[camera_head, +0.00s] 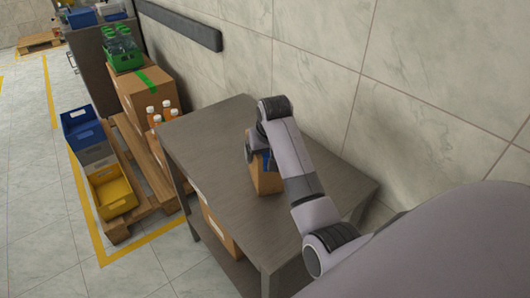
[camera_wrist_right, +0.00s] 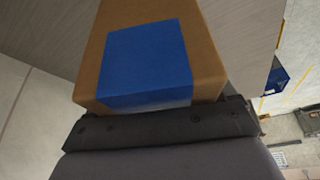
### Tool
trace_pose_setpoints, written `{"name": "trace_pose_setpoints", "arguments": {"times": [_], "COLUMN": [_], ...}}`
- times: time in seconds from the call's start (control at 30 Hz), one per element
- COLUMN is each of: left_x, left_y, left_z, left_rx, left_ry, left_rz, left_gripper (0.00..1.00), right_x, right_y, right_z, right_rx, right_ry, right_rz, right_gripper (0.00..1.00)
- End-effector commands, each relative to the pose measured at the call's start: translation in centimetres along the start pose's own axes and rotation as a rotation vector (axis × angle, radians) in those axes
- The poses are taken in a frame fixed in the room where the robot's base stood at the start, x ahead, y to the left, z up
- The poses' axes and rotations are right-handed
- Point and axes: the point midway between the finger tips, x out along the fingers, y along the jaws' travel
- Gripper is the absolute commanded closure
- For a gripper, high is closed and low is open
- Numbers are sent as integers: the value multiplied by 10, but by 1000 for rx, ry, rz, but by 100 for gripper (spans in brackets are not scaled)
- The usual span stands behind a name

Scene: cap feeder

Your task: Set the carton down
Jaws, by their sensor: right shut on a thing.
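The brown carton (camera_head: 265,182) with a blue patch is upright at the grey table (camera_head: 205,135) in the head view. I cannot tell whether its base touches the tabletop. My right gripper (camera_head: 258,153) is shut on the upper part of the carton, and my arm hides part of it. In the right wrist view the carton (camera_wrist_right: 208,52) fills the upper middle, with its blue patch (camera_wrist_right: 145,60) facing the camera. The dark gripper body (camera_wrist_right: 160,128) lies across its near end. My left gripper is not in view.
The tabletop around the carton is bare. Another carton (camera_head: 218,232) is on the shelf below. A tiled wall is behind.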

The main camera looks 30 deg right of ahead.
Motion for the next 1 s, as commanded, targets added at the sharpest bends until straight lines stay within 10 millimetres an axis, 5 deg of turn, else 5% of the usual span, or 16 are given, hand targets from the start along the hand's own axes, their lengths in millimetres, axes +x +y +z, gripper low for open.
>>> {"name": "trace_pose_setpoints", "arguments": {"times": [0.37, 0.4, 0.43, 0.77, 1.0], "left_x": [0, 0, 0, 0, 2], "left_y": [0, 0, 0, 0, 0], "left_z": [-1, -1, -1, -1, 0], "left_rx": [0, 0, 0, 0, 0], "left_ry": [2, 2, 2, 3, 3], "left_rz": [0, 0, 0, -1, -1], "left_gripper": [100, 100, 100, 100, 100], "right_x": [3, 3, 3, -3, -41], "right_y": [0, 0, 0, 0, 0], "right_z": [1, 1, 1, 0, -2], "right_rx": [0, 0, 0, 0, 0], "right_ry": [3, 1, 1, 3, 8], "right_rz": [-1, 0, 0, 0, -1], "right_gripper": [61, 3, 0, 0, 0]}}
